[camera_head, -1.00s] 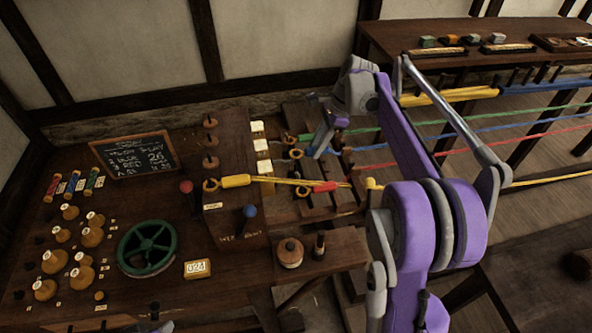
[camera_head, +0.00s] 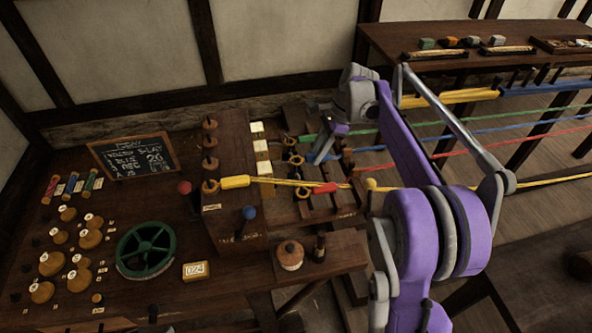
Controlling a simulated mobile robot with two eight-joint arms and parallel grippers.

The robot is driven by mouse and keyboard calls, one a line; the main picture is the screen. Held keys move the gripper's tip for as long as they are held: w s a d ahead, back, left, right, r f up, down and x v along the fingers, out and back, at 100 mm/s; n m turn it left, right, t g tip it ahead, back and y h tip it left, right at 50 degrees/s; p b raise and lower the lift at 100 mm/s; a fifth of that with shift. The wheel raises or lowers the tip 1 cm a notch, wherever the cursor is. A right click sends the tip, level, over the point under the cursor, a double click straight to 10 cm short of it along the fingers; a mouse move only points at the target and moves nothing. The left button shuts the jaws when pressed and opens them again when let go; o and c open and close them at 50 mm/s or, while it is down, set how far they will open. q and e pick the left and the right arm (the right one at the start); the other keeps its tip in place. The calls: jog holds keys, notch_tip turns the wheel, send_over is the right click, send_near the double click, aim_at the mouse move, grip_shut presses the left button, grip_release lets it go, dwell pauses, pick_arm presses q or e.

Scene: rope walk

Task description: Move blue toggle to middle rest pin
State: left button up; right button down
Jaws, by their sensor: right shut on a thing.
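My right gripper (camera_head: 319,158) reaches down from the right over the slatted rack. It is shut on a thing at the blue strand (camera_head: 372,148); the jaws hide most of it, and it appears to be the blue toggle. A brass ring (camera_head: 297,160) shows just left of the jaws. The green toggle (camera_head: 306,139) lies behind and the red toggle (camera_head: 325,188) in front. The yellow toggle (camera_head: 236,182) lies further left on the wooden block. I cannot clearly make out which is the middle rest pin among the dark pegs. My left gripper is not in view.
A green wheel (camera_head: 147,250), a chalkboard (camera_head: 134,155) and several wooden knobs occupy the left bench. Coloured strands stretch off to the right beneath my right arm.

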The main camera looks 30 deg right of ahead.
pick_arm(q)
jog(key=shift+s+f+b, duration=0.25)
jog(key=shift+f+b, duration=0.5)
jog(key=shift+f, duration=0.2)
pick_arm(e)
jog(key=shift+f, duration=1.5)
jog(key=shift+f, duration=0.1)
jog(key=c, duration=0.5)
grip_release()
jog(key=shift+c, duration=0.2)
jog(key=shift+r+p, duration=2.15)
jog(key=shift+r, duration=1.9)
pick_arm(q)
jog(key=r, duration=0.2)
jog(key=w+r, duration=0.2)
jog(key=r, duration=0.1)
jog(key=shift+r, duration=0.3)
